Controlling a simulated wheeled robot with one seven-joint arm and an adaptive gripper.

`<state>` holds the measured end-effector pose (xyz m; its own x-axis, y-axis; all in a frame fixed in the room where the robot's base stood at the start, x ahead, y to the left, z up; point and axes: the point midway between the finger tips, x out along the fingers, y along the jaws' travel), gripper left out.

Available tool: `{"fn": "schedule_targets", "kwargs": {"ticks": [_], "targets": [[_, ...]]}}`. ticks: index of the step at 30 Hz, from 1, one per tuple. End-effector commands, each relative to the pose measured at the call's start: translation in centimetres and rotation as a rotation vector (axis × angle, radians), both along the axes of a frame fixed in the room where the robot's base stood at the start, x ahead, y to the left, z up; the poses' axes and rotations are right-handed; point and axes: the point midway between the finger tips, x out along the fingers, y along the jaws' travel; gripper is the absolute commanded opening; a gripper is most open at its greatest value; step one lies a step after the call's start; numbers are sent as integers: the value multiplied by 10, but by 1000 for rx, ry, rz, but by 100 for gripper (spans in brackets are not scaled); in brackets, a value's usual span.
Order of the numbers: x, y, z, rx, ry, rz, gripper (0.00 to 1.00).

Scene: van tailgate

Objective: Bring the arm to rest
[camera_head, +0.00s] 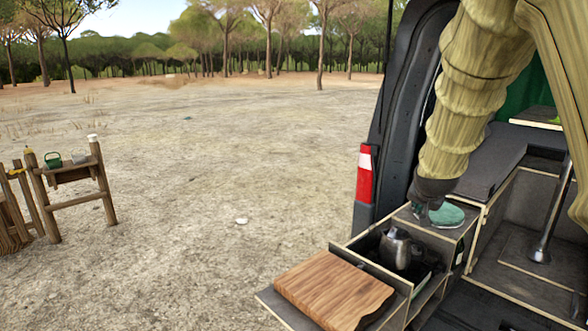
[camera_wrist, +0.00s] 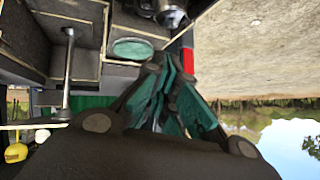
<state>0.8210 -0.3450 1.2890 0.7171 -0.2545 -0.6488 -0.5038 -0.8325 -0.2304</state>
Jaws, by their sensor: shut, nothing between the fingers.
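My arm, in a yellowish ribbed cover, reaches down from the top right of the head view. My gripper (camera_head: 424,208) hangs at its end by the van's open rear, close to a round green item (camera_head: 448,215) on a wooden-edged box top. In the wrist view, which looks upside down, the dark and green fingers of my gripper (camera_wrist: 168,72) are closed together with nothing between them. The green item (camera_wrist: 132,49) shows there beside the fingertips, apart from them in the picture. Whether the fingers touch anything cannot be seen clearly.
A metal kettle (camera_head: 395,249) stands in an open drawer beside a wooden board (camera_head: 334,290). A metal table leg (camera_head: 550,215) rises at right. The van's side with its red light (camera_head: 365,176) is near the arm. A wooden rack (camera_head: 75,190) stands far left; open ground lies between.

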Motion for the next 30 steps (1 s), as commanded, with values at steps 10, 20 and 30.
{"fn": "schedule_targets", "kwargs": {"ticks": [10, 20, 30], "targets": [[-13, 11, -78, -16, 77, 43, 0], [-63, 25, -231, -37, 235, 126, 0], [-163, 49, -399, -49, 429, 248, 0]]}}
